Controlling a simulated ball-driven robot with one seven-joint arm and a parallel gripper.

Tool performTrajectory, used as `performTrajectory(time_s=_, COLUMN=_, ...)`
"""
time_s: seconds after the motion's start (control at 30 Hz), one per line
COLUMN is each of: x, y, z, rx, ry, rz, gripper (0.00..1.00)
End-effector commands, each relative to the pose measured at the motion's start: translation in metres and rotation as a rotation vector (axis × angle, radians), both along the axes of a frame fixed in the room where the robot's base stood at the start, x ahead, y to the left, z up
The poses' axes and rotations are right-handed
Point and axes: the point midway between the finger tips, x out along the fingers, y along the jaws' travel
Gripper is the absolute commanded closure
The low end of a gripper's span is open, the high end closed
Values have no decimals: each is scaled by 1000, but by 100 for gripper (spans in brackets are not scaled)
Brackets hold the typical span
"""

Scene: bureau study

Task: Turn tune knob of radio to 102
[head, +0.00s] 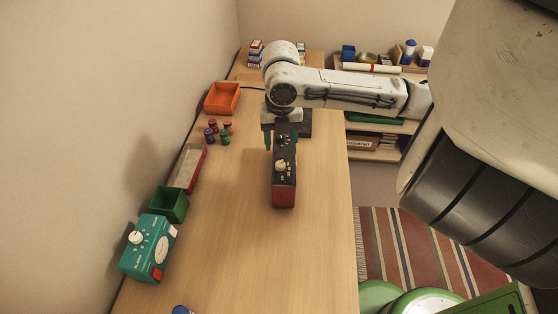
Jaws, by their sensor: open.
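A dark-faced box with red-brown sides (284,191), which looks like the radio, stands on the wooden desk (240,255). A pale round knob (281,165) sits on its face, with small white marks around it. The marks are too small to read. My gripper (281,142) points down over the far end of this box, its fingers apart. The knob is in front of the gripper and I see no contact with it. The gripper hides the far part of the box.
A teal device (150,248) with a white knob stands at the desk's left. A green bin (168,204), red-edged tray (189,167), orange bin (222,98) and several small bottles (217,132) line the wall side. The desk's near middle is clear.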

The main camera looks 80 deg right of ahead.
Motion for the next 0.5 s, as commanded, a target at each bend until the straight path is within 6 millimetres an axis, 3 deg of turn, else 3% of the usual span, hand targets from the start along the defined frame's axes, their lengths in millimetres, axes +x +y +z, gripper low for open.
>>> performTrajectory(time_s=0.3, x=0, y=0, z=-57, rx=1, ry=0, rz=-4, gripper=43)
performTrajectory(time_s=0.5, x=1, y=0, z=-77, rx=0, ry=-1, rz=-4, gripper=43)
